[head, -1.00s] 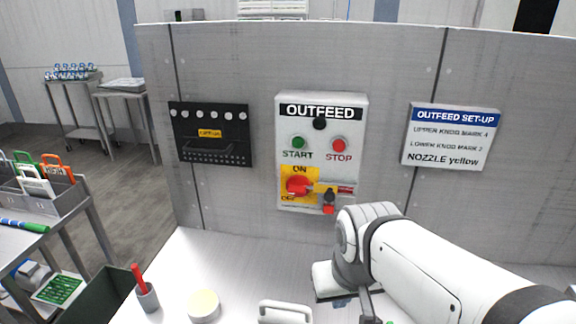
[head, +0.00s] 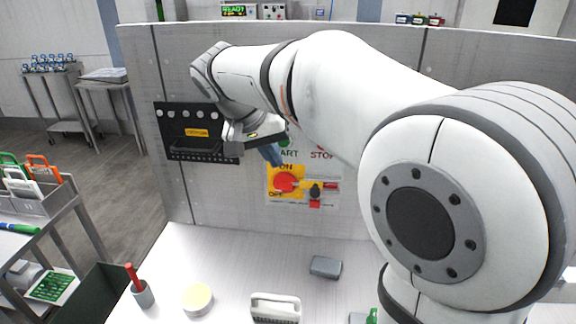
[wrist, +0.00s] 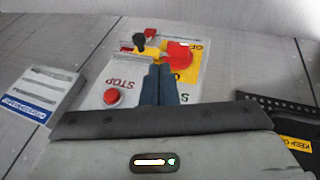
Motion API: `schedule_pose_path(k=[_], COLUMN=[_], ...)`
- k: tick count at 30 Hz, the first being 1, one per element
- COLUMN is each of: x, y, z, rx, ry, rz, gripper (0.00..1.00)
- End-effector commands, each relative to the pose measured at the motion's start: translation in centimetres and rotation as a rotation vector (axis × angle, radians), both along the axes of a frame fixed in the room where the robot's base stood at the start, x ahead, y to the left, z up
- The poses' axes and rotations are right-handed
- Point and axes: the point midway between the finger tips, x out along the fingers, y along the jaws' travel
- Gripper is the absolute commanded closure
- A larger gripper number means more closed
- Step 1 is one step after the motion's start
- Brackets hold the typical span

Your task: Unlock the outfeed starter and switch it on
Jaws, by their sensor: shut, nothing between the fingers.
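The OUTFEED starter box (head: 270,203) is on the grey panel, its upper part hidden by my arm. Its red rotary switch (head: 286,182) sits on a yellow plate (head: 273,172) with ON above and OFF at lower left. A black lock-like piece (head: 316,190) with red below it is at the switch's right. In the wrist view the red switch (wrist: 178,54) and black piece (wrist: 139,37) lie beyond my fingertips. My gripper (head: 275,158) is shut and empty, just above and left of the switch; contact is unclear. It also shows in the wrist view (wrist: 160,70).
A red STOP button (wrist: 113,96) is beside my fingers in the wrist view. A black tool board (head: 200,155) hangs left of the box. On the bench are a grey block (head: 325,267), a white-handled item (head: 275,308), a round tub (head: 198,300) and a cup with a red pen (head: 143,293).

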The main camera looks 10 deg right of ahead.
Motion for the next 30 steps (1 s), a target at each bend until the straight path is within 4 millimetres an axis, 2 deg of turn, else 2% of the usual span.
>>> schedule_pose_path(k=[2,5,8,20,24,30], x=[0.8,1.2,1.5,3.4,2.8,2.6], y=[0.6,0.5,-0.1,-3.7,-5.6,-6.8], z=[0.6,0.3,-0.8,-8.1,-8.7,-9.5], rx=[-0.016,-0.022,-0.022,-0.021,-0.02,-0.02], ry=[-0.013,-0.02,-0.019,-0.017,-0.02,-0.02], rz=[-0.015,-0.026,-0.028,-0.025,-0.026,-0.023], gripper=[1.0,1.0,1.0,1.0,1.0,1.0])
